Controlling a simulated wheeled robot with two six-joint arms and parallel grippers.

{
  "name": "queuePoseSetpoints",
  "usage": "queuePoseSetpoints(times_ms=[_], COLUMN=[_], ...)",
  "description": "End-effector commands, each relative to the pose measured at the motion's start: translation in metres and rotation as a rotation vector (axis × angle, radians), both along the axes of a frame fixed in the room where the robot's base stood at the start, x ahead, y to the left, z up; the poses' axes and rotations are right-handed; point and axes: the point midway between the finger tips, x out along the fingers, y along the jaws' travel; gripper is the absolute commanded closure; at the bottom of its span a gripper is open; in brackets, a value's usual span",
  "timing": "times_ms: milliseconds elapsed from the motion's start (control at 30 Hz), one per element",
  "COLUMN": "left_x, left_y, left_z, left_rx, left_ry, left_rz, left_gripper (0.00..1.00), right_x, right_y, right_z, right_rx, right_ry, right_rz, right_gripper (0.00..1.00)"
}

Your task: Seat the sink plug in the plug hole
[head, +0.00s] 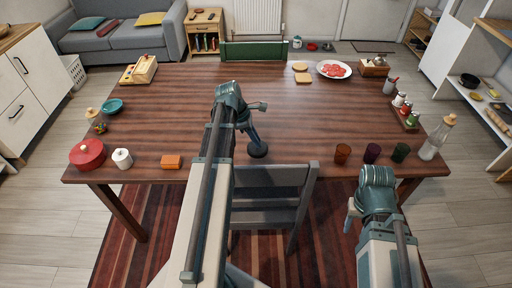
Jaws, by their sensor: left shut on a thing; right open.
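My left gripper (254,136) reaches over the front middle of the table and points down. It is shut on a small dark round thing, which looks like the sink plug (258,151). The plug is at or just above the table top; I cannot tell whether it touches. My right gripper (350,218) is open and empty, in front of the table's front edge at the right. No sink or plug hole can be made out in this view.
The brown table (200,120) has clear room around the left gripper. Several cups and a bottle (436,138) stand front right. A grey chair (272,215) is at the front.

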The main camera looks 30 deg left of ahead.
Motion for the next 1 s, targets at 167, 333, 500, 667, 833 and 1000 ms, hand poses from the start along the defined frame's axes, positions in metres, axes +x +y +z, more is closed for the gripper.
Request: queuePoseSetpoints(times_ms=[167, 333, 500, 667, 833, 1000], left_x=[0.000, 0.000, 0.000, 0.000, 0.000, 0.000], left_y=[0.000, 0.000, 0.000, 0.000, 0.000, 0.000], left_z=[-0.027, -0.034, -0.031, -0.036, -0.035, -0.035], left_rx=[0.000, 0.000, 0.000, 0.000, 0.000, 0.000], left_ry=[0.000, 0.000, 0.000, 0.000, 0.000, 0.000], left_rz=[0.000, 0.000, 0.000, 0.000, 0.000, 0.000], left_gripper=[1.00, 1.00, 1.00, 1.00, 0.49, 0.48], right_x=[0.000, 0.000, 0.000, 0.000, 0.000, 0.000], right_y=[0.000, 0.000, 0.000, 0.000, 0.000, 0.000], right_z=[-0.027, -0.034, -0.031, -0.036, -0.035, -0.035], right_rx=[0.000, 0.000, 0.000, 0.000, 0.000, 0.000], right_ry=[0.000, 0.000, 0.000, 0.000, 0.000, 0.000], right_rz=[0.000, 0.000, 0.000, 0.000, 0.000, 0.000], right_gripper=[0.50, 0.50, 0.50, 0.50, 0.50, 0.50])
